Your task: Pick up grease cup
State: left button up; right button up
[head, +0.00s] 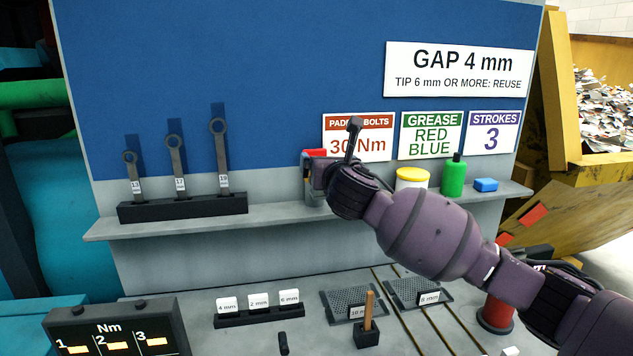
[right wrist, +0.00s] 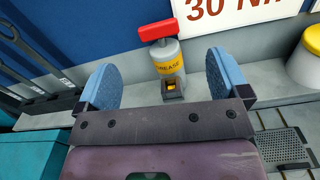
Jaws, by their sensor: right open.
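The grease cup (right wrist: 167,60) is a grey container with a yellow band reading GREASE and a red bar-shaped top. It stands upright on the grey shelf, and in the head view its red top (head: 314,153) shows partly behind my right wrist. My right gripper (right wrist: 160,68) is open, its two blue pads spread wide. The cup shows between the pads and beyond them, with clear space on both sides; nothing is gripped. My wrist hides much of the gripper and cup in the head view. My left gripper is out of view.
A white jar with a yellow lid (head: 411,179), a green bottle (head: 453,176) and a blue block (head: 486,185) stand to the right on the shelf (head: 275,208). A wrench rack (head: 183,207) stands to the left. The blue panel (head: 290,70) rises behind.

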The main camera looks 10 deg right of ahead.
aim_at(316, 150)
jog(key=shift+n, duration=0.6)
jog(key=w, duration=0.5)
jog(key=shift+a+r, duration=0.1)
jog(key=shift+w+a+f, duration=0.1)
jog(key=shift+w, duration=1.2)
jog(key=shift+w+a+f, duration=0.1)
jog(key=shift+w, duration=1.15)
jog(key=shift+c, duration=0.2)
jog(key=c, duration=1.4)
jog(key=shift+c, duration=0.8)
jog(key=shift+r, duration=0.1)
jog(key=shift+d+r, duration=0.1)
